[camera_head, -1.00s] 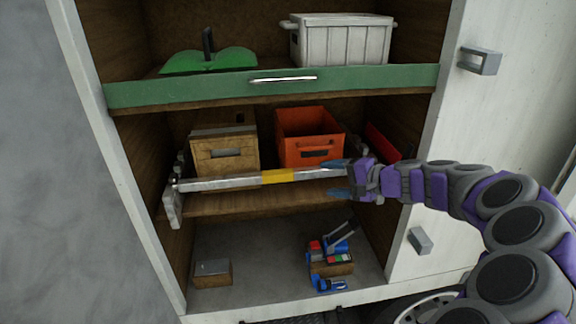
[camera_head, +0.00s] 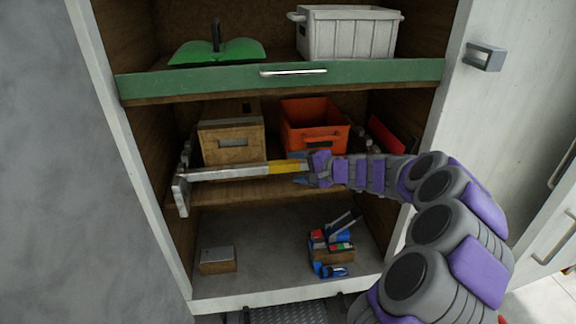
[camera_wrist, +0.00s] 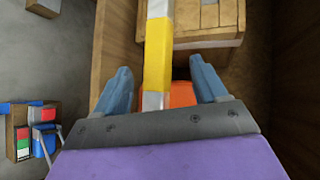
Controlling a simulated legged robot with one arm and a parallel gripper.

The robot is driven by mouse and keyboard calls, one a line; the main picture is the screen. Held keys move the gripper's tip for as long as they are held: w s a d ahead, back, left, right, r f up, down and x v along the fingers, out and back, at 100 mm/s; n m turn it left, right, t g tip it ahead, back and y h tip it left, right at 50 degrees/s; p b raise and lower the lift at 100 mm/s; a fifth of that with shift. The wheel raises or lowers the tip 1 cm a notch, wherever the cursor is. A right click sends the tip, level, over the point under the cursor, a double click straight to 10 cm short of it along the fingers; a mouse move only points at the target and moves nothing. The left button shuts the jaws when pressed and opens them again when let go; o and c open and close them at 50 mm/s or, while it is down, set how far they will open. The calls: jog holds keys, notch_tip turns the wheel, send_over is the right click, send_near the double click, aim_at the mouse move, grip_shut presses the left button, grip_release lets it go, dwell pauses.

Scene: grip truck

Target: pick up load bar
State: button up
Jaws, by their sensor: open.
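The load bar (camera_head: 225,173) is a long silver bar with a yellow section. It lies across the front of the middle shelf in the head view. In the wrist view the bar's yellow section (camera_wrist: 157,52) runs between the two blue fingers. My gripper (camera_head: 297,168) is at the bar's yellow part, reaching in from the right. In the wrist view my gripper (camera_wrist: 160,88) is open, with a gap between each finger and the bar. The bar's right end is hidden behind my gripper and arm in the head view.
A wooden crate (camera_head: 229,138) and an orange bin (camera_head: 315,122) stand on the middle shelf behind the bar. A green drawer front (camera_head: 380,71) is above. A tool pile (camera_head: 330,250) and a small box (camera_head: 217,260) sit on the floor below. An open door (camera_head: 480,110) is at right.

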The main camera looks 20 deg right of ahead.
aim_at(289, 167)
jog(key=w+a, duration=0.1)
jog(key=a, duration=0.1)
jog(key=w+a+f, duration=0.1)
jog(key=w, duration=0.1)
jog(key=shift+w+a+f+p, duration=0.1)
jog(key=shift+a+f+p, duration=0.1)
jog(key=shift+a+p, duration=0.2)
jog(key=d, duration=0.4)
jog(key=shift+w+d+f, duration=0.1)
jog(key=shift+w+f, duration=0.1)
jog(key=shift+f, duration=0.1)
jog(key=shift+d, duration=0.2)
jog(key=shift+c, duration=0.7)
jog(key=a, duration=0.4)
jog(key=shift+r, duration=0.2)
jog(key=c, duration=0.9)
jog(key=shift+s+d+f, duration=0.1)
jog(key=shift+d, duration=0.85)
grip_shut()
jog(key=shift+a, duration=0.1)
